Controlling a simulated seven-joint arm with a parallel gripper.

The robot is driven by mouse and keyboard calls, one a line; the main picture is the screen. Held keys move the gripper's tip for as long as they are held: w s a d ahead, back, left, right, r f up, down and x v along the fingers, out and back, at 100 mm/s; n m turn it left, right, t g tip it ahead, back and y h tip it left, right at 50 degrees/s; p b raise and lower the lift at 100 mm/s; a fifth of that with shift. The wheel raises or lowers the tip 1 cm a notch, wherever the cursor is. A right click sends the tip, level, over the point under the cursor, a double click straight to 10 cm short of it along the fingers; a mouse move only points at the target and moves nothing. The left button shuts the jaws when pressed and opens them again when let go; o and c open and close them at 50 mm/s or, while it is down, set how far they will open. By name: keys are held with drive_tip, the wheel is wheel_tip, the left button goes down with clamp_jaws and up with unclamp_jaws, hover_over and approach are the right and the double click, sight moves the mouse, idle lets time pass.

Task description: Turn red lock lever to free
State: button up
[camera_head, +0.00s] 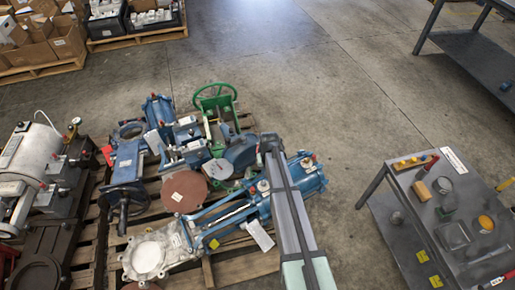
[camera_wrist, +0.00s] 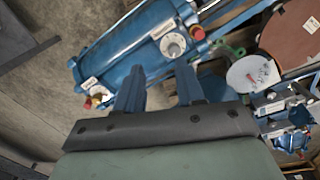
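I cannot tell for sure which part is the red lock lever. A long blue actuator (camera_head: 300,178) lies on the pallet and carries small red fittings. In the wrist view the blue actuator (camera_wrist: 125,52) shows a red knob (camera_wrist: 197,32) on its right end, a round grey dial (camera_wrist: 173,45) and a smaller red fitting (camera_wrist: 88,103) at its left end. My gripper (camera_wrist: 159,82) is open, with two blue fingers apart and nothing visible between them. It is over or close to the actuator; contact cannot be told. In the head view my arm covers part of the actuator.
A grey cart (camera_head: 405,225) at right holds a red-handled tool (camera_head: 431,163), a yellow block and jars. The wooden pallet (camera_head: 235,268) is crowded with valves, including a green handwheel (camera_head: 215,92). Machinery (camera_head: 40,160) stands left.

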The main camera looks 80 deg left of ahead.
drive_tip(key=s+a+r, duration=0.2)
drive_tip(key=a, duration=0.4)
drive_tip(key=s+a+r, duration=0.2)
drive_tip(key=a, duration=0.5)
drive_tip(key=m, duration=0.3)
hover_over(257, 150)
drive_tip(key=s, duration=0.2)
drive_tip(key=shift+t, duration=0.4)
drive_tip(key=f, duration=0.4)
drive_tip(key=w+f, duration=0.1)
drive_tip(key=f, duration=0.8)
drive_tip(key=shift+w+f, duration=0.1)
drive_tip(key=shift+w, duration=0.25)
drive_tip(key=shift+c, duration=0.3)
clamp_jaws()
